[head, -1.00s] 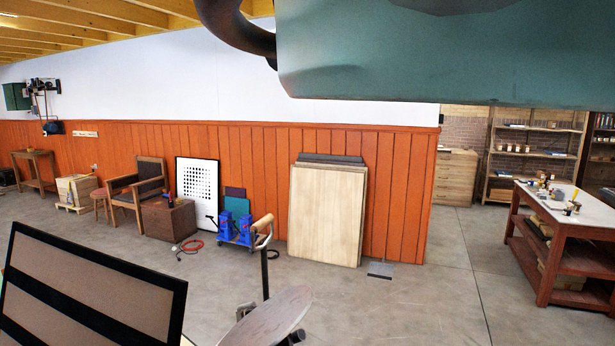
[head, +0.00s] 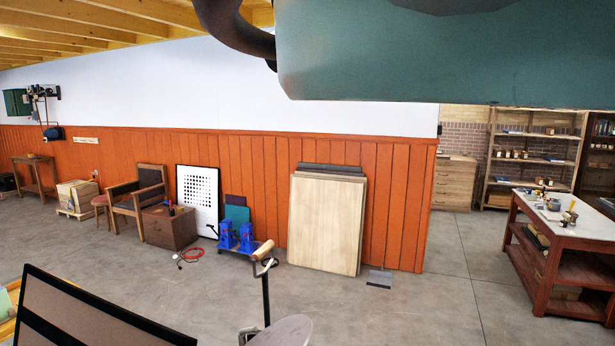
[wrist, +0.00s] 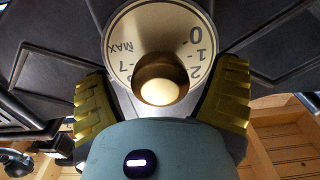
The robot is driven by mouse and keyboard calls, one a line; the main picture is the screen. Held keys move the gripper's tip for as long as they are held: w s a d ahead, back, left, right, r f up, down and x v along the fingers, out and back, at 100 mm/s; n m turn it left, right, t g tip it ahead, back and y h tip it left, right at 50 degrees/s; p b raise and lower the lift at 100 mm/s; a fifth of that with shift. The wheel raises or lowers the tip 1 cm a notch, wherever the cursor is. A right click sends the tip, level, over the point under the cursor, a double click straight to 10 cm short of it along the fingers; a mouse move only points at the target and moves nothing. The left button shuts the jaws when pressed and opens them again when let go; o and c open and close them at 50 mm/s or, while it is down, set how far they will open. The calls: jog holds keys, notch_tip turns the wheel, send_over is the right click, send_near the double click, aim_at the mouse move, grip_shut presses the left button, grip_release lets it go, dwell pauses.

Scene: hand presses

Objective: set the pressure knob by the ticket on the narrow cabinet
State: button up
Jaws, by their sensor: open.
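In the wrist view a round pale dial plate (wrist: 132,32) shows the marks 0, 1, 2, 7 and MAX; some of its scale is hidden. A round brass knob (wrist: 160,88) with a light face stands at its middle. My gripper (wrist: 164,84) is open, with one yellow ribbed finger to the left of the knob and one to the right. Gaps show between the fingers and the knob. I cannot make out a pointer on the knob. No ticket can be read, and I cannot pick out the narrow cabinet in the head view.
In the head view a dark-edged panel (head: 95,318) fills the lower left, beside a wooden-handled lever (head: 264,275). A worktable (head: 560,240) stands at the right. A chair (head: 140,195) and leaning boards (head: 327,222) line the orange wall.

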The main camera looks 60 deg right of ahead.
jog(key=shift+s+a, duration=0.1)
jog(key=shift+a, duration=0.1)
jog(key=c, duration=1.2)
